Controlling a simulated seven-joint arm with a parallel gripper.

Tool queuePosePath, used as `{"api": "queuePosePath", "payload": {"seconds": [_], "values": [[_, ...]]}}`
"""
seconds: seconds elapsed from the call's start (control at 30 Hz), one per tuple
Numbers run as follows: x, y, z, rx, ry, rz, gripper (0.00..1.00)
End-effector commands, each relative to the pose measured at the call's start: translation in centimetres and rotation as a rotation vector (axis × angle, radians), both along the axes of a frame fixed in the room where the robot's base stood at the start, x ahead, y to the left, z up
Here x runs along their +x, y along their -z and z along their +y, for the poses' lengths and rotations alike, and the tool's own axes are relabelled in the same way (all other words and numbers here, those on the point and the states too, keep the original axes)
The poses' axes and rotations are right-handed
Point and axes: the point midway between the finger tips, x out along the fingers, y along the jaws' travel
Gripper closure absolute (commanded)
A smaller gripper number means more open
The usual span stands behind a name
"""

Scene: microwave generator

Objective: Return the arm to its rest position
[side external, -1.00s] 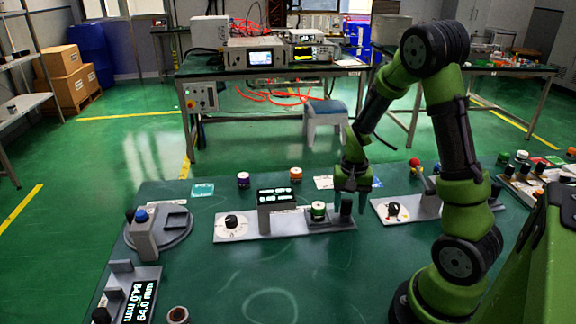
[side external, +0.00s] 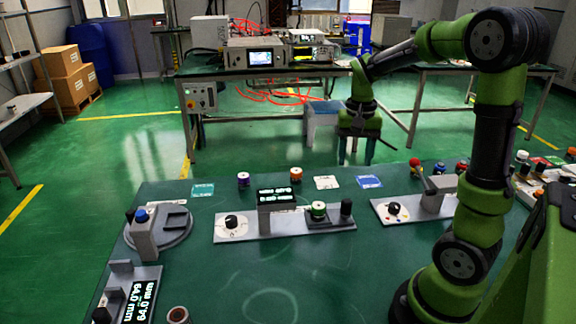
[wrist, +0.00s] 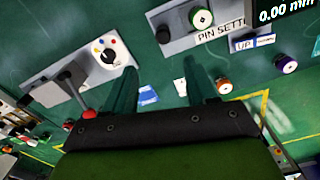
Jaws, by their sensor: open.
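My gripper (side external: 355,158) hangs above the far edge of the green table, fingers pointing down. Its two fingers are apart with nothing between them. In the wrist view the gripper (wrist: 160,88) also shows two separated fingers, with the table surface and cards beyond them. My arm is raised and bent, clear of the devices on the table.
A grey device with a dial (side external: 232,221) and a green-topped canister (side external: 318,210) stands mid-table. Another dial panel (side external: 394,209) with a red-knobbed lever is at right. Purple (side external: 243,180) and orange (side external: 296,174) canisters stand at the back. The front middle is clear.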

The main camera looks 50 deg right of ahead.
Motion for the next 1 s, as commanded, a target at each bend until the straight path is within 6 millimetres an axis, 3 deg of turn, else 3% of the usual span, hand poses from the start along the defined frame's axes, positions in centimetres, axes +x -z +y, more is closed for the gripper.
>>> {"api": "queuePosePath", "payload": {"seconds": [0.23, 0.67, 0.77, 1.0], "values": [[0.0, -1.9, 0.0, -0.001, -0.002, 0.001, 0.43], [0.3, -1.2, 0.4, -0.002, -0.036, -0.024, 0.43], [0.4, -1.3, 3.3, 0.013, -0.122, -0.111, 0.43], [-1.0, -3.8, 13.3, 0.015, -0.401, -0.403, 0.43]]}}
